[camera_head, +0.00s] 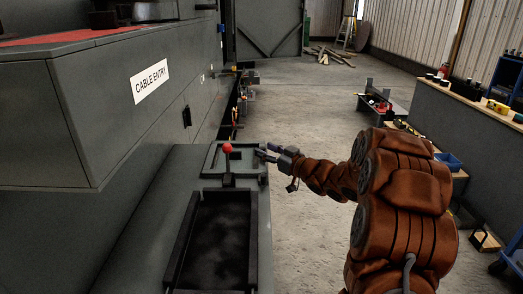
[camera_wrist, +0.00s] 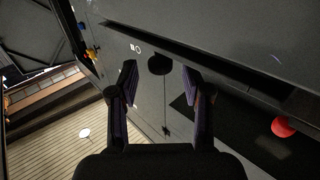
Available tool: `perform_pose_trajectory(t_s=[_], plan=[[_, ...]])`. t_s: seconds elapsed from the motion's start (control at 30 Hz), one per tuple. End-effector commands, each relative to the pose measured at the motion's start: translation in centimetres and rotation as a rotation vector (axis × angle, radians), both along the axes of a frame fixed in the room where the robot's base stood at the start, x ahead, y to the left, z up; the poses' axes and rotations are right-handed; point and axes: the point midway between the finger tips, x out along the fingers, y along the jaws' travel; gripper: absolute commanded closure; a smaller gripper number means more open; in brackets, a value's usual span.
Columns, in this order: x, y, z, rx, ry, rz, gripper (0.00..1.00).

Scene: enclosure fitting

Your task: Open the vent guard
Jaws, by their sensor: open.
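I cannot tell for certain which part is the vent guard. In the head view, a grey housing (camera_head: 139,228) carries a dark framed recess (camera_head: 215,240). A lever with a red ball (camera_head: 227,148) stands behind that recess, by a small framed panel (camera_head: 238,162). My gripper (camera_head: 266,154) is at the right edge of this panel, right of the red ball. In the wrist view, my gripper (camera_wrist: 161,84) is open, with a dark round knob-like part (camera_wrist: 159,64) showing beyond and between its fingers. The red ball (camera_wrist: 283,127) is to the right there. Contact cannot be told.
A large grey cabinet marked "CABLE ENTRY" (camera_head: 150,81) overhangs at left. The concrete floor (camera_head: 310,100) is open beyond and right of the housing. A workbench (camera_head: 468,103) with small items lines the right wall. A low dark stand (camera_head: 383,104) is on the floor.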

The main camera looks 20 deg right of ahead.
Motion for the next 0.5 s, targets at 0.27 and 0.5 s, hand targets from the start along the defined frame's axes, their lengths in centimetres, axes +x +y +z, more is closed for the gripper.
perform_pose_trajectory(t_s=[0.27,0.5], plan=[[2.1,0.9,-0.1,0.001,-0.001,0.002,0.51],[2.3,1.0,0.0,0.001,-0.001,0.000,0.51]])
